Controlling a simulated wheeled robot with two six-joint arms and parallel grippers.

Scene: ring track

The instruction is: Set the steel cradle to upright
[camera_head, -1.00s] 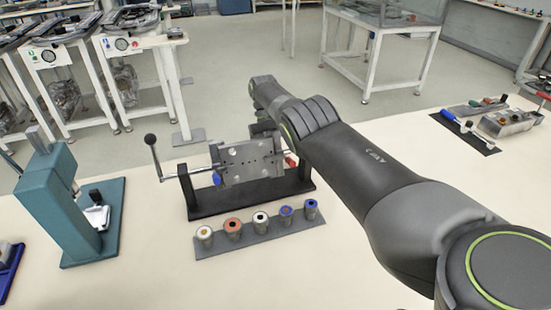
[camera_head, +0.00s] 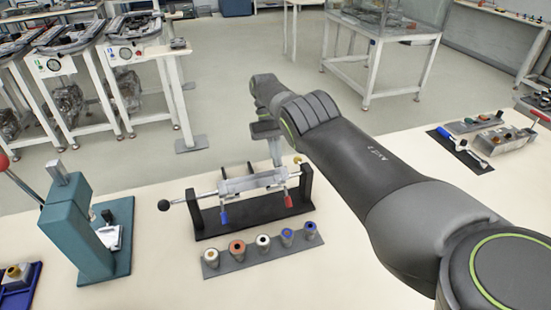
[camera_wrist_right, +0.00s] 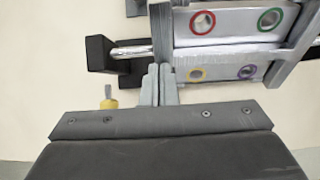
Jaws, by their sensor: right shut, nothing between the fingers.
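The steel cradle (camera_head: 252,183) hangs on a shaft between the posts of a black stand (camera_head: 240,222). In the head view its plate shows nearly edge-on, with a blue (camera_head: 224,217) and a red (camera_head: 288,201) handle below it. The crank's black ball (camera_head: 163,205) points left, low beside the stand. In the right wrist view colour-ringed holes show in the cradle (camera_wrist_right: 225,45). My right gripper (camera_head: 277,160) is behind the cradle's right part; its fingers (camera_wrist_right: 160,75) are shut and empty, close against a cradle end piece. I cannot tell whether they touch. My left gripper is out of view.
A rack of several ringed bushings (camera_head: 262,258) stands in front of the stand. A teal press (camera_head: 77,225) stands at the left. A yellow knob (camera_wrist_right: 108,102) is near my right fingers. Trays with parts (camera_head: 470,145) lie at the far right.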

